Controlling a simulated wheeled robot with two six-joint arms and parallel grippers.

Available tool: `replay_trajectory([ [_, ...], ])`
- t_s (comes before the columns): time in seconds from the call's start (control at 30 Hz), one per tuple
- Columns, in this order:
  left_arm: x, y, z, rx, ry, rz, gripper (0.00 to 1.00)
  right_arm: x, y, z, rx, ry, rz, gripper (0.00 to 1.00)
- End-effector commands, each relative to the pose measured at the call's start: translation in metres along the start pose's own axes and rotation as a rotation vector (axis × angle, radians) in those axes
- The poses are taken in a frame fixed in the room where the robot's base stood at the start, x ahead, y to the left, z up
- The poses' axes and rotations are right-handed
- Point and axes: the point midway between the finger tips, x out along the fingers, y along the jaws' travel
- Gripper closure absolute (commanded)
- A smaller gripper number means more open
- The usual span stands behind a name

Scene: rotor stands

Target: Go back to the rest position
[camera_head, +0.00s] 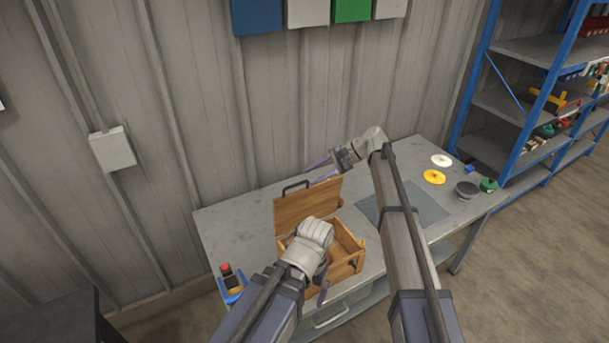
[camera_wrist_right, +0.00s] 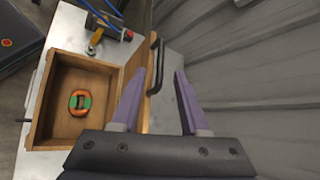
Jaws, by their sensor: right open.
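My right gripper (camera_head: 328,165) is open and empty, raised beside the upright lid of the wooden box. In the right wrist view its two purple fingers (camera_wrist_right: 158,95) stand apart with the black lid handle (camera_wrist_right: 155,65) visible behind the gap. My left gripper (camera_head: 318,280) hangs over the front of the wooden box (camera_head: 350,262); its own wrist hides most of its fingers, so its opening is unclear. The box lid (camera_head: 306,207) is open. In the right wrist view, an orange and green round part (camera_wrist_right: 80,102) lies inside the box (camera_wrist_right: 50,135).
On the grey table (camera_head: 235,222) are a dark mat (camera_head: 425,205), a yellow disc (camera_head: 434,177), a white disc (camera_head: 441,160), a dark round piece (camera_head: 467,189) and a green piece (camera_head: 489,185). A blue holder (camera_head: 231,290) is at the front left. Blue shelving (camera_head: 510,105) stands right.

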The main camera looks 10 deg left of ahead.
Motion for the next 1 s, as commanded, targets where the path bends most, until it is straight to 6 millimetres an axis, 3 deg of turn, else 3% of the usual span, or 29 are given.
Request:
replay_trajectory([
  [0.43, -0.001, 0.0, 0.0, -0.001, 0.0, 0.0, 0.0, -0.003, 0.001, 0.0, -0.001, 0.001, 0.001, 0.55],
  [0.53, -0.001, 0.0, 0.0, 0.0, 0.0, 0.0, 0.0, -0.004, 0.019, 0.005, -0.026, 0.03, 0.021, 0.55],
  [0.67, -0.001, 0.0, 0.0, 0.0, 0.0, 0.0, 0.0, -0.013, 0.086, 0.018, -0.135, 0.145, 0.11, 0.55],
  [0.8, -0.002, 0.0, 0.0, 0.0, 0.0, 0.0, 0.0, -0.034, 0.184, 0.035, -0.313, 0.304, 0.29, 0.55],
  [1.0, -0.002, 0.0, 0.0, 0.0, 0.0, 0.0, 0.0, -0.067, 0.281, 0.053, -0.503, 0.434, 0.532, 0.55],
])
